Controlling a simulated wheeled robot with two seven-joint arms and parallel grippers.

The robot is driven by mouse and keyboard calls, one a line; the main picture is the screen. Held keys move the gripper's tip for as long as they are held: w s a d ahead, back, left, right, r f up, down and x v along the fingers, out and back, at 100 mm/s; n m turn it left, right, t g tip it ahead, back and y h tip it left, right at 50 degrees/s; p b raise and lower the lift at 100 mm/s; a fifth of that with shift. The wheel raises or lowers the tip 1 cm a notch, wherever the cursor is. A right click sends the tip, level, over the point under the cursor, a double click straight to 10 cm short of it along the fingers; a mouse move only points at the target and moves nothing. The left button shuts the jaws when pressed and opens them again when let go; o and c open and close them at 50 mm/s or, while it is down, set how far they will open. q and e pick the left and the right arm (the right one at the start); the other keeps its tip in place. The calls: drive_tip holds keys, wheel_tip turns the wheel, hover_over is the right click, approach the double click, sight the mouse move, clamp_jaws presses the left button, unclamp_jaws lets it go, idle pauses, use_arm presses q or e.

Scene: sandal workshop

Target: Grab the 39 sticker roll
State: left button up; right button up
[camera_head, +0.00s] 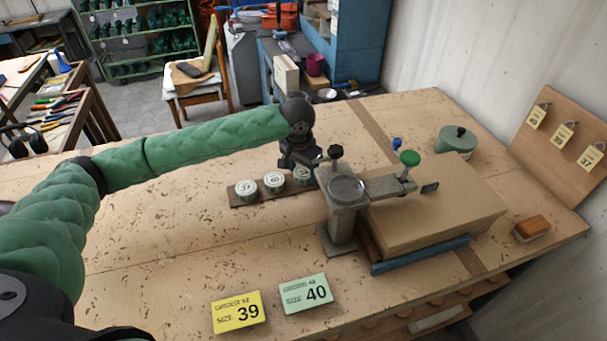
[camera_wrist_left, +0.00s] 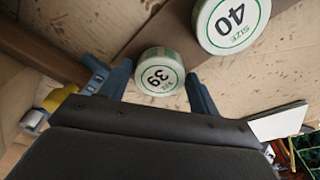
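The 39 sticker roll (camera_wrist_left: 160,72) is a small round roll, white-topped with a green ring, seen in the left wrist view between my spread blue fingertips. My left gripper (camera_wrist_left: 157,70) is open around or just above it; I cannot tell if a finger touches it. In the head view my left gripper (camera_head: 302,162) points down over the third roll (camera_head: 302,176) on a dark wooden strip, partly covering that roll. The 40 roll (camera_head: 274,182) stands beside it and also shows in the left wrist view (camera_wrist_left: 232,20). The 37 roll (camera_head: 245,188) is leftmost. My right gripper is out of view.
A metal press (camera_head: 342,205) with a green knob stands just right of the rolls, close to my gripper, beside a cardboard box (camera_head: 435,210). A yellow size 39 card (camera_head: 238,312) and a green size 40 card (camera_head: 306,293) lie in front.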

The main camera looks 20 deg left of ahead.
use_arm(q)
drive_tip(key=c, duration=0.6)
drive_tip(key=shift+c, duration=0.3)
